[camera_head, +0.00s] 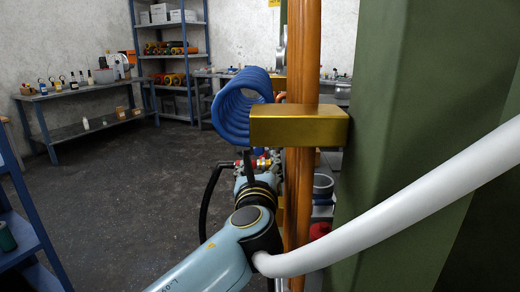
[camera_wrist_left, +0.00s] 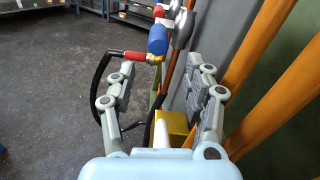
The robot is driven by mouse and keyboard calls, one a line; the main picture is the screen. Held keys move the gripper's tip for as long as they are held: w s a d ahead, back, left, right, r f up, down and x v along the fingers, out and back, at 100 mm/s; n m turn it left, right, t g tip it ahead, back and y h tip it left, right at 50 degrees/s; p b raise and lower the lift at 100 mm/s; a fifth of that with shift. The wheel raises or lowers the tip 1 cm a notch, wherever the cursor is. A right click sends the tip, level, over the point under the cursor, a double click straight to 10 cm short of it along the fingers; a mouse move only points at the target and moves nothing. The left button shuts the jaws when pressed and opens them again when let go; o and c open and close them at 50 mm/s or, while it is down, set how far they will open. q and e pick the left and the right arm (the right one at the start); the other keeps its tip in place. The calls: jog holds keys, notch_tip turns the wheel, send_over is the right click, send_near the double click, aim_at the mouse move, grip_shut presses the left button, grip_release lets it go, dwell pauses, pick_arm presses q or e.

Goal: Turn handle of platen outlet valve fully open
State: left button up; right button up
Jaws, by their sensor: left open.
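In the left wrist view, a valve with a brass body (camera_wrist_left: 153,59) and a red handle (camera_wrist_left: 125,55) is ahead of my left gripper (camera_wrist_left: 161,66). The handle points left in that view, with a blue cylindrical part (camera_wrist_left: 158,40) beside the brass body. The two grey fingers are open and spread, with no handle clamped between them. In the head view, my left gripper (camera_head: 261,172) is mostly hidden by its own wrist, and the small red part (camera_head: 262,163) shows just beyond it. I cannot tell whether the fingers touch the valve. My right gripper is not in view.
A copper-coloured column (camera_head: 303,55) with a gold bracket (camera_head: 300,125) and a green column (camera_head: 400,110) stand close on the right. A coiled blue hose (camera_head: 232,112) hangs above the gripper. Floor at left is clear.

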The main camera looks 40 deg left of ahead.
aim_at(258, 151)
pick_arm(q)
jog(key=x, duration=0.3)
jog(key=r+x, duration=0.1)
jog(key=x, duration=0.1)
jog(key=shift+a, duration=0.3)
jog(key=x, duration=0.4)
jog(key=shift+w+f, duration=0.1)
jog(key=shift+w+a, duration=0.35)
jog(key=shift+w, duration=0.1)
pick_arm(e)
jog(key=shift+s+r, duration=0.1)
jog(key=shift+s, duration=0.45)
pick_arm(q)
jog(key=shift+c, duration=0.9)
grip_shut()
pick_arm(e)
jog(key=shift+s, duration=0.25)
